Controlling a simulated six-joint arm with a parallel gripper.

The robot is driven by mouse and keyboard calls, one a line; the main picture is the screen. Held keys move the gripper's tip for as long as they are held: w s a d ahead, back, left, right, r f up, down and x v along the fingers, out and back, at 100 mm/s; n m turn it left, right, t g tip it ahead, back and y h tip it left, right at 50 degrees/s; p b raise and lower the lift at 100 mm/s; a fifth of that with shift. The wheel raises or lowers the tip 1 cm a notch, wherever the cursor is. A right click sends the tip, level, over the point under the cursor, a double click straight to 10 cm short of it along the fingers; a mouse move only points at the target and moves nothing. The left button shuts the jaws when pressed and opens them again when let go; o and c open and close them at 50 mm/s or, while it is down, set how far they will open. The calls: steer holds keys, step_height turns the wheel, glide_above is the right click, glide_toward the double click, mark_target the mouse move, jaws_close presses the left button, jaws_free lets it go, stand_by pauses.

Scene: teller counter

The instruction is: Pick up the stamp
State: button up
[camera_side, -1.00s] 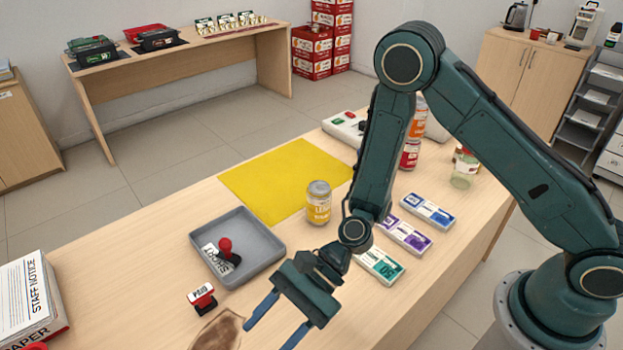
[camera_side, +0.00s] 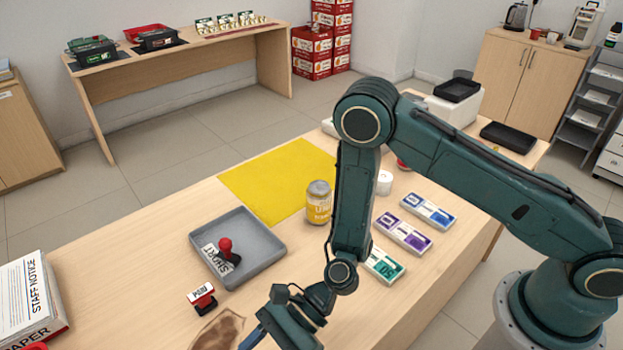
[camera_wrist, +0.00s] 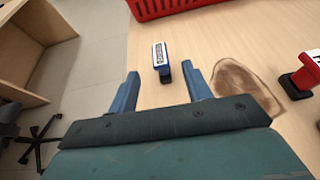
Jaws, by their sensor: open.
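A stamp with a blue body and a white label (camera_wrist: 160,62) stands on the counter in the wrist view, ahead of my gripper (camera_wrist: 163,84) and between the lines of its two blue fingers. My gripper is open and empty, apart from the stamp. In the side view my gripper (camera_side: 254,337) is low at the bottom edge, its fingers partly cut off, and the blue stamp does not show. A red stamp labelled PAID (camera_side: 202,297) stands on the counter; a red stamp also shows at the wrist view's right edge (camera_wrist: 302,78). Another red-handled stamp (camera_side: 225,249) is in the grey tray (camera_side: 268,257).
A brown stain-like patch (camera_wrist: 246,86) lies right of my fingers. A red basket (camera_wrist: 175,8) stands beyond the blue stamp. A yellow can (camera_side: 318,203), a yellow mat (camera_side: 275,175) and banded note bundles (camera_side: 403,232) are farther back. A paper stack (camera_side: 35,295) is at left.

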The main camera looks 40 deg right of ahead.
steer(key=shift+x, duration=2.5)
steer(key=shift+x, duration=2.6)
steer(key=shift+c, duration=0.4)
jaws_close()
